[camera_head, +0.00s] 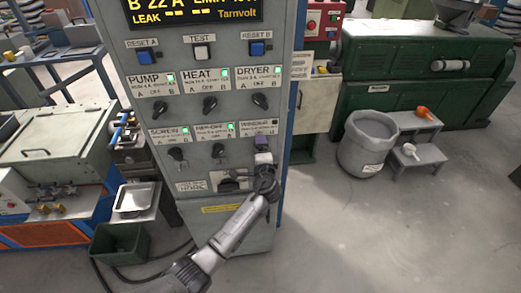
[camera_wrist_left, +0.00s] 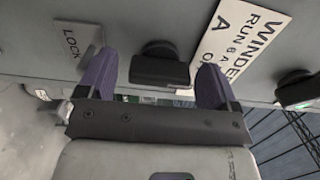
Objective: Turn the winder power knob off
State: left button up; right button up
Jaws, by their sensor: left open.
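The winder label (camera_head: 257,126) is at the lower right of the grey control panel (camera_head: 213,215) in the head view. My left gripper (camera_head: 264,157) is just below it and covers the winder knob there. In the left wrist view, the black winder knob (camera_wrist_left: 160,64) sits between the two purple fingers of my open left gripper (camera_wrist_left: 156,79), beside the tilted winder label (camera_wrist_left: 240,43). A gap shows on each side of the knob, so the fingers look apart from it. Its pointing direction is unclear. The lamp by the winder label looks dark. My right gripper is out of view.
Neighbouring knobs are the dryer knob (camera_head: 260,101) above and the middle lower knob (camera_head: 219,151) to the left. A lock label (camera_wrist_left: 72,40) and another knob (camera_wrist_left: 298,90) flank the winder knob in the wrist view. Open floor lies right of the panel, before a grey bucket (camera_head: 362,155).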

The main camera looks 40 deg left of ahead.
pick_arm(q)
jog(key=shift+s+d, duration=0.3)
jog(key=shift+d, duration=0.05)
jog(key=v, duration=1.3)
jog(key=shift+b, duration=0.45)
